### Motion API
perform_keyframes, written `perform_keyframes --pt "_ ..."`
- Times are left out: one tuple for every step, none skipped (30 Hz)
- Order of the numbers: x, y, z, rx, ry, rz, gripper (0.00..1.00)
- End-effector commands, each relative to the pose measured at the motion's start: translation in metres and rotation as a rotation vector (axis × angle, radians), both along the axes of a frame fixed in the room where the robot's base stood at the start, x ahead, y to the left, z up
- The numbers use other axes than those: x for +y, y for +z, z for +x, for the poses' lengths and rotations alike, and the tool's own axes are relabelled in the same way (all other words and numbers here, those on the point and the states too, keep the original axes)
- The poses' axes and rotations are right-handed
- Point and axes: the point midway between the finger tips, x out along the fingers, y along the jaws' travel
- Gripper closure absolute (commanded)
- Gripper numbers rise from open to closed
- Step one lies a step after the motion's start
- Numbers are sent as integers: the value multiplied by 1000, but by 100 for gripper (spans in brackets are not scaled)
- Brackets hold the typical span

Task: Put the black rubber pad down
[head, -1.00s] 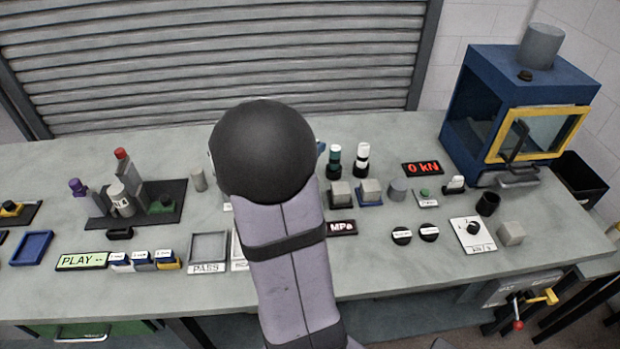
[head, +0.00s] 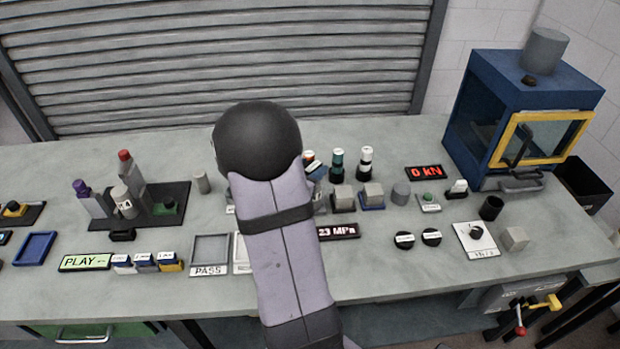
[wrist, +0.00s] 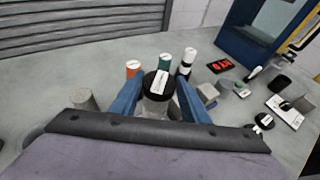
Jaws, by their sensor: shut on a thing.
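The black rubber pad (wrist: 158,84) is a round black disc with a white label, seen in the wrist view between the two blue fingers of my gripper (wrist: 160,98). My gripper is shut on it. A pale grey cylindrical shape (wrist: 154,107) shows just below the pad; I cannot tell whether the two touch. In the head view my own arm hides the pad and most of the gripper; only a bit of blue finger (head: 317,172) shows.
Grey blocks (head: 343,198) stand to the right. Two labelled black discs (head: 404,240) lie nearer the bench front. Bare bench (head: 365,275) shows at the front.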

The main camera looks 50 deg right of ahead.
Motion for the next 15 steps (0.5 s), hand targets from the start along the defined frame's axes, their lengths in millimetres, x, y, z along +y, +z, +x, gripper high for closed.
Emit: perform_keyframes --pt "0 -6 0 4 0 2 81" --pt "0 -10 -1 4 -1 3 81" --pt "1 -15 -1 5 1 3 81" --pt "0 -18 0 5 1 3 81" --pt "0 -22 0 5 0 2 81" --pt "0 -26 -1 4 -1 3 81" --pt "0 -29 0 4 0 3 81" --pt "0 -31 0 5 1 2 81" --pt "0 -34 0 3 0 1 81" --pt "0 -35 0 2 -1 2 81" --pt "0 -36 0 1 0 1 81" --pt "0 -37 0 0 0 1 81" --pt "0 -37 0 0 0 1 81" --pt "0 -37 0 0 0 1 81" --pt "0 -37 0 0 0 0 81"
